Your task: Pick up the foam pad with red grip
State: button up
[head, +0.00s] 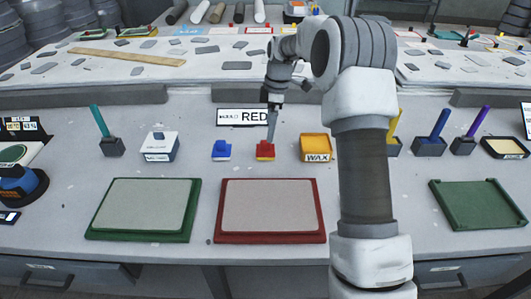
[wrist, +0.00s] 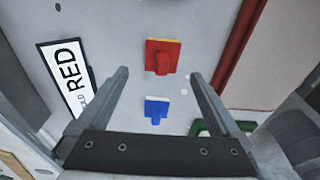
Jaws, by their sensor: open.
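The foam pad with red grip (head: 265,151) stands on the grey bench behind the red-framed mould. In the wrist view the pad's red grip (wrist: 161,58) shows with a thin yellow edge. My gripper (head: 271,132) is over or just behind the pad in the head view. In the wrist view my gripper (wrist: 159,75) is open and empty, fingers apart, with the red pad just beyond the fingertips. Its height above the pad is hard to judge. A similar pad with a blue grip (head: 221,151) stands to the left and shows between the fingers in the wrist view (wrist: 156,110).
A yellow WAX tub (head: 317,148) stands right of the red pad. The RED sign (head: 243,117) is behind it. The red-framed mould (head: 270,238) and green-framed mould (head: 140,237) lie in front. A white-lidded box (head: 159,145) is further left. Clear bench surrounds the pad.

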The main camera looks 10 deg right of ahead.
aim_at(265, 144)
jog(key=f, duration=0.3)
jog(key=shift+a+f, duration=0.15)
jog(key=shift+a, duration=0.05)
jog(key=shift+a+f+b, duration=0.2)
jog(key=shift+f, duration=0.65)
jog(key=shift+a+f+b, duration=0.15)
jog(key=shift+f+b, duration=0.1)
jog(key=shift+f, duration=0.65)
jog(key=shift+a+f+b, duration=0.2)
jog(key=shift+f, duration=0.65)
jog(key=c, duration=1.4)
jog(key=shift+o, duration=0.2)
jog(key=shift+r, duration=0.5)
jog(key=r, duration=0.2)
jog(key=r+p, duration=0.1)
jog(key=shift+d+r, duration=0.25)
jog(key=shift+r, duration=0.15)
jog(key=s+d+r, duration=0.2)
jog(key=d+r, duration=0.1)
jog(key=d, duration=0.2)
jog(key=s+d+r+p, duration=0.1)
jog(key=s+d+r, duration=0.1)
jog(key=d, duration=0.3)
jog(key=shift+d+r, duration=0.25)
jog(key=shift+r, duration=0.4)
jog(key=o, duration=0.8)
jog(key=c, duration=0.6)
